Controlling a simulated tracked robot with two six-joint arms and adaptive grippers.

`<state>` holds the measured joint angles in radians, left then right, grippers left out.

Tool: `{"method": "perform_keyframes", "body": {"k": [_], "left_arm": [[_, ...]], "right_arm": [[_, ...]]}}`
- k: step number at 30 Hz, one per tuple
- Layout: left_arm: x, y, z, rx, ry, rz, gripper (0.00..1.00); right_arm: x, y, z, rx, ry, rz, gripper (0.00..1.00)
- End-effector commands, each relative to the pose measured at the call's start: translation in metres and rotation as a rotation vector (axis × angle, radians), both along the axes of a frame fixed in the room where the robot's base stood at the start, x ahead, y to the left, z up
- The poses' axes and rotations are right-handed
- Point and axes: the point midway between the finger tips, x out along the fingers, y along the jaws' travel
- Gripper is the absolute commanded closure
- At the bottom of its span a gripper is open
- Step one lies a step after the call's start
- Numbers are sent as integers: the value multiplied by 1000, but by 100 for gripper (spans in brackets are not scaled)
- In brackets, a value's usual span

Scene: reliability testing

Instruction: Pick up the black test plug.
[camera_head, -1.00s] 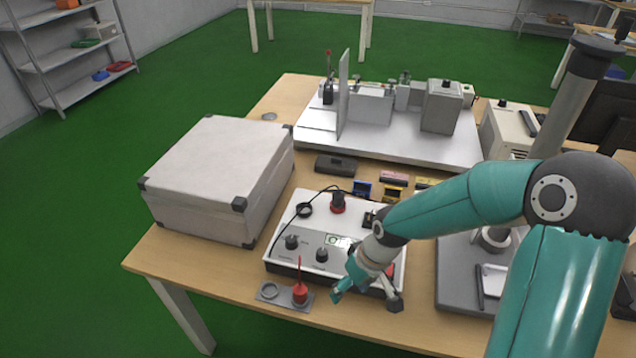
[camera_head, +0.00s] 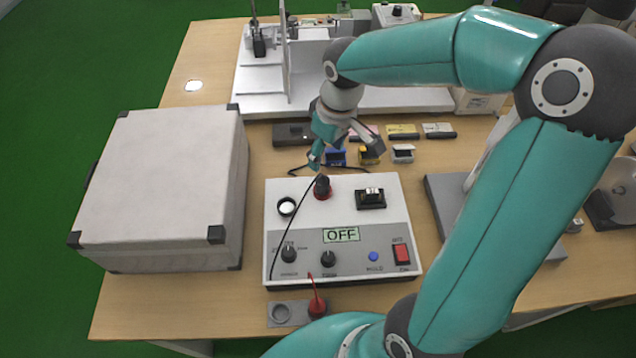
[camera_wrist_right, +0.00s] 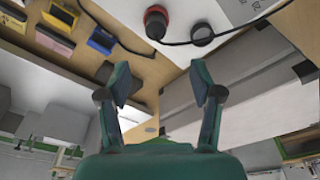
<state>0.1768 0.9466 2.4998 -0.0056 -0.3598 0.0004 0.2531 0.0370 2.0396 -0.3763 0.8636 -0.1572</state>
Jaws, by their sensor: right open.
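The black test plug (camera_head: 322,184) stands upright in a red socket on the upper part of the white test box (camera_head: 390,214). A thin black cable runs from it. In the right wrist view the plug (camera_wrist_right: 156,24) shows near the top, with its red ring around it. My right gripper (camera_head: 345,157) is open and empty, just behind and above the plug, apart from it. In the wrist view its fingertips (camera_wrist_right: 162,80) are spread, and the plug lies ahead of them. My left gripper is not in view.
A red plug (camera_head: 317,305) stands in a grey holder (camera_head: 292,322) at the table's front. A large pale case (camera_head: 160,185) is at the left. Several small coloured blocks and a black device (camera_head: 291,134) lie behind the box. A white fixture (camera_head: 265,103) stands farther back.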

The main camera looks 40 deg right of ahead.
Motion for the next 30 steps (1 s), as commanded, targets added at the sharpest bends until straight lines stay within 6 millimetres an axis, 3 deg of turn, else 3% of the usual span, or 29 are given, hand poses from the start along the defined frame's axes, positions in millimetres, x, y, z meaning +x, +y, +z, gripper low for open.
{"method": "perform_keyframes", "body": {"k": [3,9,17,25,30], "left_arm": [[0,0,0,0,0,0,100],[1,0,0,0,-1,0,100],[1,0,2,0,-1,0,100],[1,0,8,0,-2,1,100],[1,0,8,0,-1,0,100]], "right_arm": [[2,-1,-29,3,7,-5,35],[6,-2,-64,1,5,-8,35],[8,-3,-79,1,2,-11,35],[12,-7,-116,3,4,-12,35],[14,-7,-127,3,0,-12,35]]}}
